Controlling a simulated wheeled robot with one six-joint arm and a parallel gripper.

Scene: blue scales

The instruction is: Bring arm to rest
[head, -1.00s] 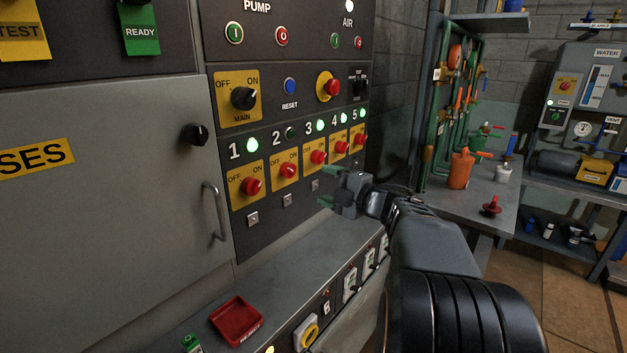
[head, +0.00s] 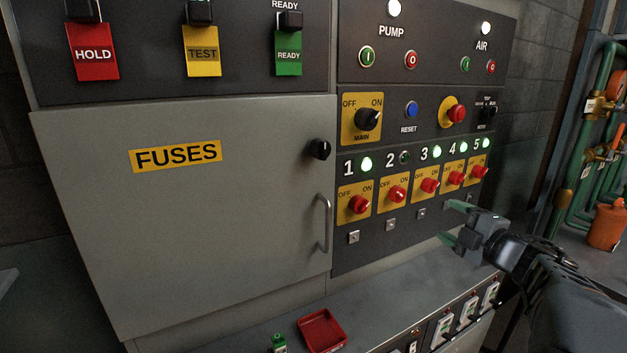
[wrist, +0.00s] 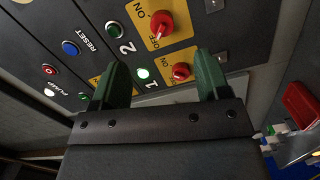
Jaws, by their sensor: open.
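My gripper (head: 455,222) is open and empty, with green fingers. In the head view it is in front of the panel, below red switches 4 and 5, apart from them as far as I can tell. My arm (head: 560,280) reaches in from the lower right. In the wrist view my gripper (wrist: 161,68) has its two fingers spread, with nothing between them but the panel behind. Red switch 1 (wrist: 181,72) and the unlit lamp 2 (wrist: 141,33) show beyond the fingers.
The fuses door (head: 190,230) is closed, with a handle (head: 324,223). A ledge (head: 375,300) below the panel carries a red tray (head: 322,332). Lamps 1, 3, 4 and 5 glow green. Pipes and an orange container (head: 607,226) stand at the right.

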